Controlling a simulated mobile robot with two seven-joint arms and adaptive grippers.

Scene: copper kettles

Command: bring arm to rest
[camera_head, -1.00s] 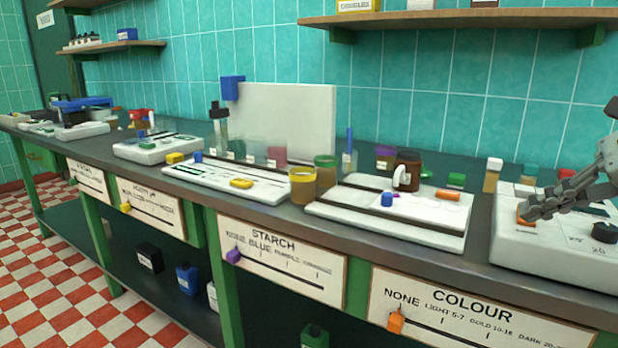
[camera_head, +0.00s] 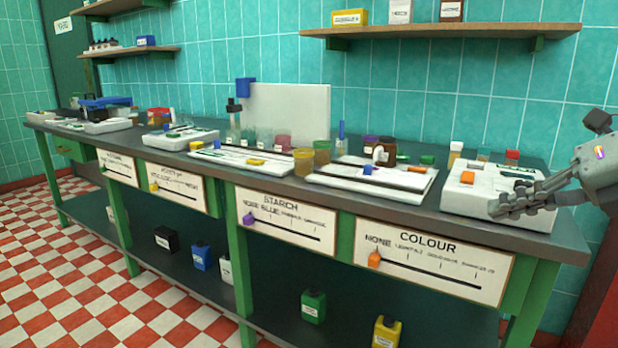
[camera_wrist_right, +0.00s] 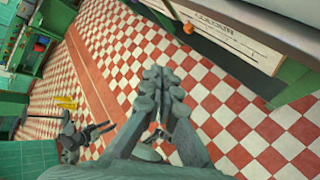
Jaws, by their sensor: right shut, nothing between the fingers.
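My right gripper (camera_head: 496,208) is at the right of the head view. It shows in front of the white instrument with an orange button (camera_head: 467,177), over the bench's front edge. Its fingers are together and empty. The right wrist view also shows the closed fingers (camera_wrist_right: 158,76), with checkered floor beyond them. A grey, finger-like shape (camera_wrist_right: 92,135) at the lower left of that view looks like my left gripper, but its jaws are too small to read. The left arm does not show in the head view.
The dark bench top (camera_head: 290,186) carries several white boards, jars and a white upright panel (camera_head: 290,112). Slider panels such as COLOUR (camera_head: 432,256) line its front. Bottles stand on the lower shelf (camera_head: 270,310). The checkered floor (camera_head: 110,300) at left is open.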

